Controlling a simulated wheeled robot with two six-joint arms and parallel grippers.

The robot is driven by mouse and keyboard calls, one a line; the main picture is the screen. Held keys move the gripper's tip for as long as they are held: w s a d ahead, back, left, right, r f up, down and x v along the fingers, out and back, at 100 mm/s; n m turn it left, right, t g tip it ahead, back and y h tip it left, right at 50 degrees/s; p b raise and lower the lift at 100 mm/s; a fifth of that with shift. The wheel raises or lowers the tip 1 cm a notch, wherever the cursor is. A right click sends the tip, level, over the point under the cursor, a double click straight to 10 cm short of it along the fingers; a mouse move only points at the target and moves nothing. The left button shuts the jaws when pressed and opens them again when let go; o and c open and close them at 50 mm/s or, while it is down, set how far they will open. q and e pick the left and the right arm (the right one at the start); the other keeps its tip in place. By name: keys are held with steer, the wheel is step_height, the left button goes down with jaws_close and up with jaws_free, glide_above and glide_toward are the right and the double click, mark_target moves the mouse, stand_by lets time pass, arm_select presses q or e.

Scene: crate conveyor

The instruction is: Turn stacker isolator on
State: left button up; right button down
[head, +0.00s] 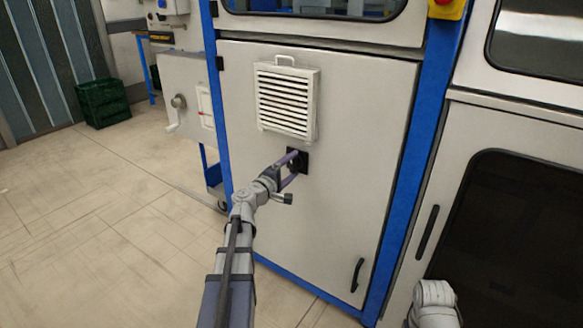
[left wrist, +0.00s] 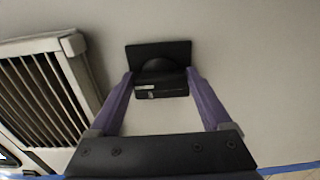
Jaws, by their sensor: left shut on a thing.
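A black isolator switch on a square black plate (head: 304,168) sits on the light grey cabinet door, just below a louvred vent. In the left wrist view the plate (left wrist: 140,52) appears level and the black knob (left wrist: 161,88) stands out from it, with a small light mark on its face. My left gripper (head: 295,164) has its purple fingers on either side of the knob and is shut on it. The same gripper (left wrist: 160,76) fills the lower part of the left wrist view. I cannot tell the switch position. My right gripper is not in view.
The louvred vent (head: 287,98) protrudes above the switch. A door handle (head: 357,274) is low on the right. A grey box with a crank (head: 187,98) stands left of the cabinet. Green crates (head: 103,103) stand far left. The floor at left is clear.

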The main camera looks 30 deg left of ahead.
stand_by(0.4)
arm_select(q)
steer(key=o, duration=1.2)
steer(key=shift+c, duration=0.2)
steer(key=s, duration=0.8)
steer(key=shift+a, duration=0.25)
steer(key=shift+w, duration=0.1)
steer(key=s+d+f+m+g+h, duration=0.1)
steer(key=d+f+m+g+h, duration=0.35)
steer(key=d, duration=0.95)
steer(key=s+d+f+m+g+h, duration=0.15)
steer(key=d+f+m+g, duration=0.5)
steer(key=d, duration=0.75)
steer(key=s+d+f+m+g+y, duration=0.4)
steer(key=s+d+f+m, duration=0.1)
steer(key=s, duration=0.4)
steer(key=s+d+f+m+g+y, duration=0.3)
steer(key=s+d+f+m+y, duration=0.15)
steer(key=s, duration=0.35)
step_height(320, 180, up, 37)
steer(key=p, duration=3.8)
steer(key=shift+a+p, duration=0.15)
steer(key=shift+p, duration=0.15)
